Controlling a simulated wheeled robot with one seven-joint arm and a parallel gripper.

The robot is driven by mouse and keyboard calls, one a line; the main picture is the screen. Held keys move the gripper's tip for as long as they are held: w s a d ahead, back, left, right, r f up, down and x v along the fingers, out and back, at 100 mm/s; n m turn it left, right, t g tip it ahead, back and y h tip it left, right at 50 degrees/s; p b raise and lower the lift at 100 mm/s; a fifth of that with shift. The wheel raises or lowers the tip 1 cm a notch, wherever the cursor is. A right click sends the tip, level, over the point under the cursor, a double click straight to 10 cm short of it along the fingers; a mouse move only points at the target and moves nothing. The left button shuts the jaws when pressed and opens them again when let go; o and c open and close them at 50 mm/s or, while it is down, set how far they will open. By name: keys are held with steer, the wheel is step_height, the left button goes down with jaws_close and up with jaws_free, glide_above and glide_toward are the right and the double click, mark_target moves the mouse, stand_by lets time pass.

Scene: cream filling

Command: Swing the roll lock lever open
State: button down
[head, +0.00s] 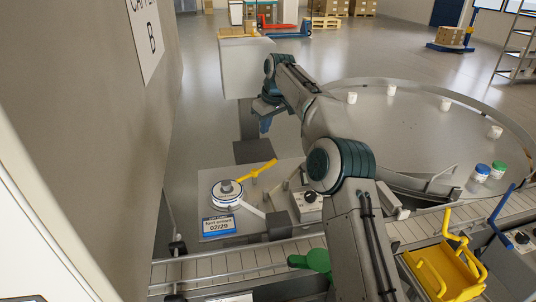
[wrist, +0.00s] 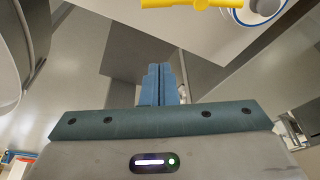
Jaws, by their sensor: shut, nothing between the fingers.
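The roll lock lever (head: 263,169) is the yellow bar beside the label roll (head: 227,192) on the grey plate in the head view. It slants up and to the right from near the roll. In the wrist view the yellow lever (wrist: 190,3) lies along the top edge, partly cut off, with the blue-rimmed roll (wrist: 255,10) to its right. My gripper (head: 265,124) is above and beyond the lever in the head view, apart from it. Its blue fingers (wrist: 158,84) are together and empty in the wrist view.
A date sign (head: 219,226) stands in front of the roll. A round table (head: 420,120) with several jars is to the right. A wall (head: 80,120) closes the left side.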

step_height(320, 180, down, 9)
steer(key=shift+w+a+f, duration=0.1)
steer(key=shift+s+d+f, duration=0.4)
steer(key=shift+s+d, duration=0.1)
steer(key=shift+d+b, duration=0.2)
steer(key=shift+b, duration=0.15)
steer(key=shift+m, duration=0.3)
